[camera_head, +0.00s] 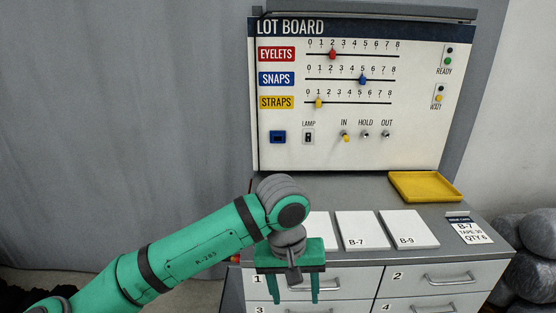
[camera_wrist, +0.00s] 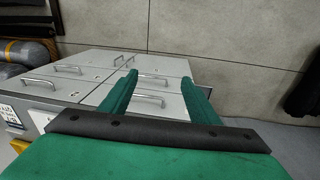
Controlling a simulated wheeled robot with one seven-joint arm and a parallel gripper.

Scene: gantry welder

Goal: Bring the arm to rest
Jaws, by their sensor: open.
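My green arm reaches in from the lower left in the head view. My gripper (camera_head: 294,300) hangs in front of the grey drawer cabinet (camera_head: 350,189), near the drawer marked 1, with its two fingers pointing down and apart. In the wrist view my gripper (camera_wrist: 163,78) shows two green fingers spread wide with nothing between them. Drawers with metal handles show beyond and between the fingers. I cannot tell whether the fingers touch the cabinet front.
The lot board (camera_head: 352,95) stands at the cabinet's back with sliders and switches. White cards B-7 (camera_head: 365,229) and B-9 (camera_head: 408,229), a yellow tray (camera_head: 425,187) and a label card (camera_head: 467,229) lie on top. Grey rolled bundles (camera_head: 535,250) sit at right.

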